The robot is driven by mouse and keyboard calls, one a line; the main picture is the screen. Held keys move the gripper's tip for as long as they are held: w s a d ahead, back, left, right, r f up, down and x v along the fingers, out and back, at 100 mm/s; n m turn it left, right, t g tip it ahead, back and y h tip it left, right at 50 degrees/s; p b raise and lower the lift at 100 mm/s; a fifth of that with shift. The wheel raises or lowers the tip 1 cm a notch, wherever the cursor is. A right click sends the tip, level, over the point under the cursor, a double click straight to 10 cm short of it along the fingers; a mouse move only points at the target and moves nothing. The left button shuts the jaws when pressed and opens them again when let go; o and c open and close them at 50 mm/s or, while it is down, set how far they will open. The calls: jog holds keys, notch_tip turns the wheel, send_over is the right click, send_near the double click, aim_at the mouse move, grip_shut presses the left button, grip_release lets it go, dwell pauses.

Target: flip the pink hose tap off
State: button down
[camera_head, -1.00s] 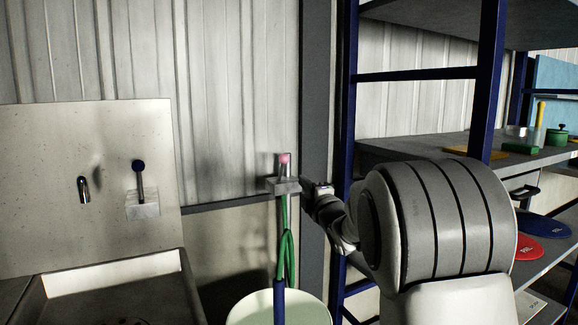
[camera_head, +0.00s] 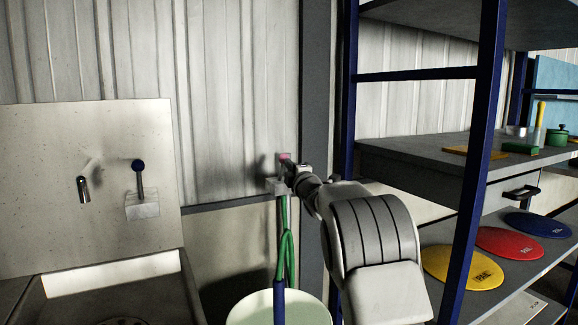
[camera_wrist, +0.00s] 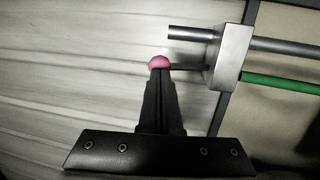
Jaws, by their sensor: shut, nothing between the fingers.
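The pink hose tap knob (camera_head: 284,157) sits on top of a small grey bracket (camera_head: 276,186) on the wall. In the wrist view the pink knob (camera_wrist: 159,63) shows at the tips of my gripper (camera_wrist: 159,75), with the grey block (camera_wrist: 232,57) to its right. My gripper (camera_head: 287,170) is shut with nothing between its fingers. Its fingertips are at or very near the knob; I cannot tell whether they touch. The lower edge of the knob and part of its lever are hidden behind the fingers.
A green hose (camera_head: 286,250) hangs from the bracket into a pale bucket (camera_head: 310,312). A sink with a metal splashback (camera_head: 50,150) and a blue-knobbed tap (camera_head: 138,165) stands left. A blue-posted shelf rack (camera_head: 485,130) stands right, close to my arm.

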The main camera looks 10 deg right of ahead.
jog(key=shift+w, duration=0.35)
jog(key=shift+r+p, duration=0.25)
jog(key=shift+p, duration=0.2)
